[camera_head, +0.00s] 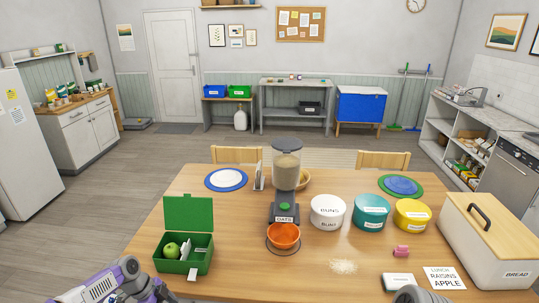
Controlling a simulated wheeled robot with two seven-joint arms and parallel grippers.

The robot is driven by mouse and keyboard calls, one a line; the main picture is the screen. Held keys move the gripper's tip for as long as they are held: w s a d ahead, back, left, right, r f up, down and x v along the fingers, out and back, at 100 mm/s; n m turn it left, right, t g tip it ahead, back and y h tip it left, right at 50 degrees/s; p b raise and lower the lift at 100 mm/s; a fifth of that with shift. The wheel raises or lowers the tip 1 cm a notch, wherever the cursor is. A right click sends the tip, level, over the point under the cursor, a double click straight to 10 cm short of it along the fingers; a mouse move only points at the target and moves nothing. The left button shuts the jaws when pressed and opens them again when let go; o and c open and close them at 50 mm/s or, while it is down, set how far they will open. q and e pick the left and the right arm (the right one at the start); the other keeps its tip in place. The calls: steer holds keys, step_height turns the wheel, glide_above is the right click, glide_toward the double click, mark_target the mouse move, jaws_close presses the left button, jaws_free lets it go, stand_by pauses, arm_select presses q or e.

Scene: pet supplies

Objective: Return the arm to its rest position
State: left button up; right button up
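My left arm (115,284) shows at the bottom left as grey and purple links, in front of the open green lunch box (186,255). Its gripper fingers do not show. A rounded dark grey part (420,295) at the bottom edge on the right looks like a piece of my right arm; no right fingers show. The lunch box holds a green apple (172,250) and a white item. An orange bowl (284,236) sits under the oats dispenser (286,175) at the middle of the table.
The wooden table (240,285) also bears a white buns tin (328,212), a teal tin (371,213), a yellow tin (412,214) and a bread box (490,240). Spilled flakes (343,267), a pink item (401,251) and a lunch card (444,278) lie near the front.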

arm_select(q)
steer(key=s+d+f+n+h+b, duration=0.1)
steer(key=s+d+f+n+b, duration=0.3)
steer(key=d+f, duration=0.6)
steer(key=s+d+f+n+h+b, duration=0.1)
steer(key=s+d+f+n+b, duration=0.1)
steer(key=s+d+f+n, duration=0.7)
steer(key=s+d+f+n+y+b, duration=0.2)
steer(key=s+f+n, duration=0.4)
steer(key=s, duration=0.5)
steer(key=shift+s+d+n+t+y+b, duration=0.2)
steer(key=shift+n+t+y+b, duration=0.1)
steer(key=shift+y+b, duration=0.15)
steer(key=shift+w, duration=0.1)
